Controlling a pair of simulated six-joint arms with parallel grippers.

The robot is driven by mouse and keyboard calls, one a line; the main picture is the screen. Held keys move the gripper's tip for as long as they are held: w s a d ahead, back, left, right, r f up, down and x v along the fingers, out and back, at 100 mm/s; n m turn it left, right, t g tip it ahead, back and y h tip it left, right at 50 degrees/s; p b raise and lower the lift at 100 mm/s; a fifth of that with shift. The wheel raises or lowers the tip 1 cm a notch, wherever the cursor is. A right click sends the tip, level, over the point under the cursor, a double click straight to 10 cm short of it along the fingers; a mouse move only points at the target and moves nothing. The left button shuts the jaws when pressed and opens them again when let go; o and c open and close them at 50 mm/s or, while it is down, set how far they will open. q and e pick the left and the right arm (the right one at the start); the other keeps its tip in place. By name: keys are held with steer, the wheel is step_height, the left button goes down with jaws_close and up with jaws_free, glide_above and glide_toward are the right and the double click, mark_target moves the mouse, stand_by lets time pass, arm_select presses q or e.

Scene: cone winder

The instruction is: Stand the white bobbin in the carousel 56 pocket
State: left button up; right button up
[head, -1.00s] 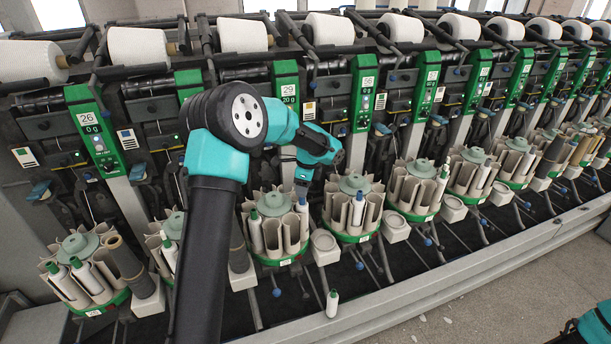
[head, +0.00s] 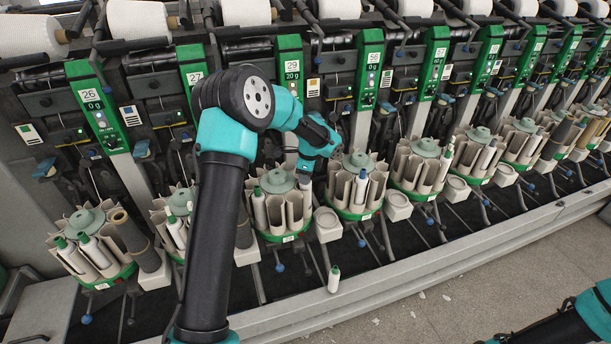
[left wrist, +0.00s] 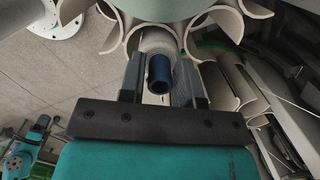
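My left gripper (head: 305,178) points down at the right side of a green-based carousel (head: 288,238) below the panel that seems to read 29. In the left wrist view its fingers (left wrist: 158,82) press both sides of the dark blue tube end (left wrist: 158,70) of the white bobbin (left wrist: 157,42). The bobbin's white body (head: 305,197) hangs upright under the gripper, among or right beside the beige pocket walls (left wrist: 228,22). I cannot tell whether its foot is seated. My right gripper is out of view.
Neighbouring carousels (head: 354,213) stand close on both sides, several holding bobbins. A green-tipped white bobbin (head: 334,279) stands near the front rail (head: 420,267). A light grey cup-like block (head: 327,226) sits right of the carousel. The floor (head: 460,310) in front is open.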

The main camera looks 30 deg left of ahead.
arm_select(q)
jaws_close()
steer(key=shift+r, duration=0.6)
stand_by(0.4)
steer(key=shift+s+r, duration=0.25)
steer(key=shift+r, duration=0.9)
steer(key=shift+s+r, duration=0.2)
steer(key=shift+r, duration=0.9)
steer(key=shift+r, duration=0.15)
steer(key=shift+a+r, duration=0.1)
steer(key=shift+r, duration=2)
